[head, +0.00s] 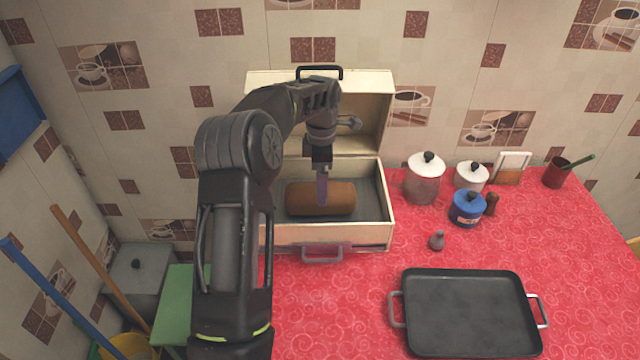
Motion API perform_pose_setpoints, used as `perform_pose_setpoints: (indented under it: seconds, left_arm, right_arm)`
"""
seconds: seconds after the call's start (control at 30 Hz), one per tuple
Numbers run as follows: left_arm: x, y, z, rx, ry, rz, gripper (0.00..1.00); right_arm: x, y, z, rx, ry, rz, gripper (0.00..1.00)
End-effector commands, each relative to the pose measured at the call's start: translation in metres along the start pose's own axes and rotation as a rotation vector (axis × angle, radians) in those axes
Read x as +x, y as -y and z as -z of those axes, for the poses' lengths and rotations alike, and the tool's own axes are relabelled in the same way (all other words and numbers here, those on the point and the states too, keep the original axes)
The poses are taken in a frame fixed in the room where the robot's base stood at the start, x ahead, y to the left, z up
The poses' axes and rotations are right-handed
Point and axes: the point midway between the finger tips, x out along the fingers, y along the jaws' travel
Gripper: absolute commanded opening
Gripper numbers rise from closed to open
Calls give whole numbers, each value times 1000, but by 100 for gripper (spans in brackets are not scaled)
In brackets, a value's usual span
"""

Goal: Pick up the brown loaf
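The brown loaf (345,199) lies lengthwise, left to right, inside an open cream bread box (300,234) on the counter. My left gripper (322,196) points down into the box at the middle of the loaf. My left arm hides the box's left side. My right gripper is not in view.
The box lid (366,110) stands open at the back. To the right are a large white-lidded pot (423,184), a smaller pot (471,177), a blue pot (466,210) and a small grey bottle (437,241). A dark tray (468,312) lies at the front right of the red oilcloth (335,310).

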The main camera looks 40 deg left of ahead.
Motion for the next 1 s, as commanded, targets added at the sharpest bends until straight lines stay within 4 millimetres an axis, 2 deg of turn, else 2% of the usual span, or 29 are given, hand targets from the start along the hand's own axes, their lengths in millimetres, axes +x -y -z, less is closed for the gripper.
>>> perform_pose_setpoints:
  seconds: [0.47,0.73,1.0]
  left_arm:
    - [1,0,0,0,0,0,100]
    - [24,0,0,0,0,2,100]
    - [26,0,0,0,0,0,100]
  right_arm:
    - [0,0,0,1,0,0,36]
    - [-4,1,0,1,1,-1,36]
    - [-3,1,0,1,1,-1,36]
